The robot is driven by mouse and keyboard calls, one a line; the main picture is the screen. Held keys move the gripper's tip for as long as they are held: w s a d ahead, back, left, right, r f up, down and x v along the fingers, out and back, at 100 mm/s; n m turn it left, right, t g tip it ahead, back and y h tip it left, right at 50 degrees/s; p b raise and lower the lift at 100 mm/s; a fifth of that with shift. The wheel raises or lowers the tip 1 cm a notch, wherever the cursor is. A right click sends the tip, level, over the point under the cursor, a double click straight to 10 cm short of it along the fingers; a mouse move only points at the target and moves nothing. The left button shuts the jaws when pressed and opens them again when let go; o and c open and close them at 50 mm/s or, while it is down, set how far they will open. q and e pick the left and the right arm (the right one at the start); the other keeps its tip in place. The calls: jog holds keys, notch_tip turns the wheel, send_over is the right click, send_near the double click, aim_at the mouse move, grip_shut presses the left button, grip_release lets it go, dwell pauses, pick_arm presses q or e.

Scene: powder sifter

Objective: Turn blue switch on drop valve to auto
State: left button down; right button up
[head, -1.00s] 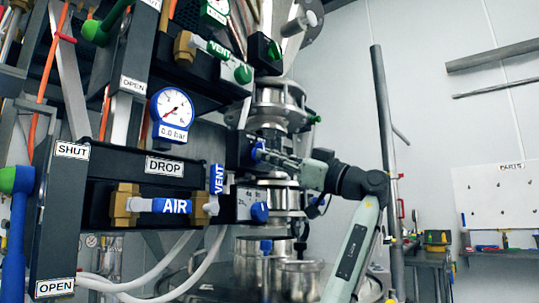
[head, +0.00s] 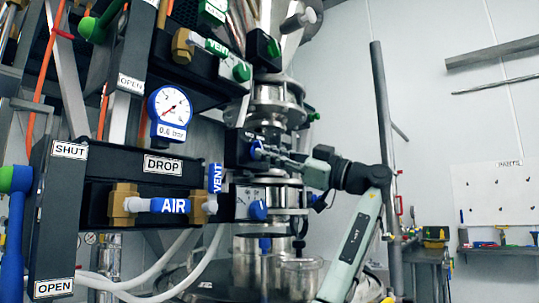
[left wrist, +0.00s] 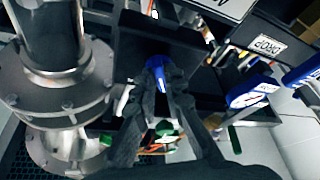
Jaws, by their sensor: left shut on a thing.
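A blue switch (head: 256,150) sits on a black box beside the steel valve stack in the head view. My left gripper (head: 268,155) reaches it from the right. In the left wrist view my left gripper (left wrist: 160,88) is shut on the blue switch (left wrist: 158,62), its dark fingers on either side. The switch's setting marks are hidden, so I cannot read its position. The drop panel (head: 190,167) carries a DROP label (head: 163,166) and a blue AIR handle (head: 170,205) lying level. My right gripper is not in view.
A second blue knob (head: 258,210) on a marked plate is just below. A blue-framed gauge (head: 170,113) stands above the panel. Steel pipe flanges (left wrist: 62,90) lie close left of the gripper in the wrist view. A grey upright pole (head: 383,140) stands right of my arm.

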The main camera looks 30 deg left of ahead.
pick_arm(q)
jog(key=c, duration=1.6)
grip_release()
jog(key=v, duration=1.2)
